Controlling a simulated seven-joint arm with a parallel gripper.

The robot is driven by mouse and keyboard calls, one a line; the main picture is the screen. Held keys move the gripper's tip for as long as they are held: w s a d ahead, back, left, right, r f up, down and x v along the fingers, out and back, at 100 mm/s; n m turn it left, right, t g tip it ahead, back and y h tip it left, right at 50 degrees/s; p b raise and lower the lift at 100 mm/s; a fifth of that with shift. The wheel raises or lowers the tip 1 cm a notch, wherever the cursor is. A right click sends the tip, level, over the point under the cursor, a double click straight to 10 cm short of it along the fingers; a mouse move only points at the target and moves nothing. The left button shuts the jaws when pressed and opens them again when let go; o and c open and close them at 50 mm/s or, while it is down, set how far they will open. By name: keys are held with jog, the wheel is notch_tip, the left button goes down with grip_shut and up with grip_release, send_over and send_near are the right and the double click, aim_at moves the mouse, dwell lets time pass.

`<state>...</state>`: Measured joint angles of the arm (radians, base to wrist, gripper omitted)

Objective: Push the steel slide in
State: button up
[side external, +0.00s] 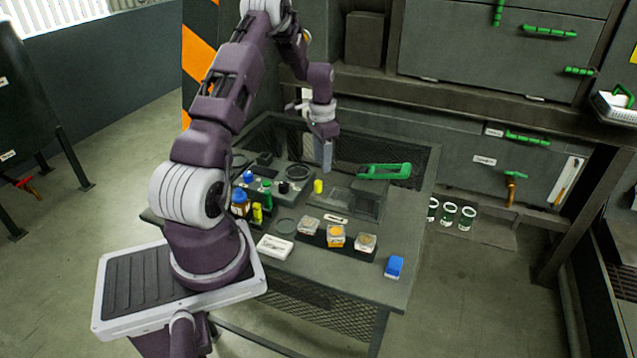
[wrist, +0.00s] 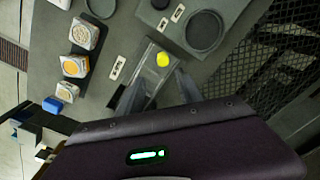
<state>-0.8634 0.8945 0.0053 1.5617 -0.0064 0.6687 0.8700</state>
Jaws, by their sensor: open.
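My gripper (side external: 325,165) points down over the back half of the workbench, its fingers apart with nothing held between them. In the wrist view my gripper (wrist: 157,85) straddles a flat grey steel strip, which looks like the steel slide (wrist: 149,82). A yellow knob (wrist: 163,59) stands at the strip's far end, just beyond the fingertips. The yellow knob also shows in the side view (side external: 318,187), below and slightly left of the fingers. Whether a finger touches the strip cannot be told. The strip's near end is hidden by my wrist.
A grey block (side external: 352,199) and a green handle (side external: 384,171) lie right of my gripper. Bottles (side external: 239,202) stand at left. Several small square jars (side external: 336,236) and a blue block (side external: 394,267) are nearer the front edge. Mesh (wrist: 244,68) borders the bench.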

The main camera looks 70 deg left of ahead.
aim_at(318, 182)
jog(key=f, duration=0.6)
jog(key=a+f, duration=0.1)
jog(key=f, duration=0.2)
jog(key=shift+s, duration=0.35)
grip_shut()
dwell(0.8)
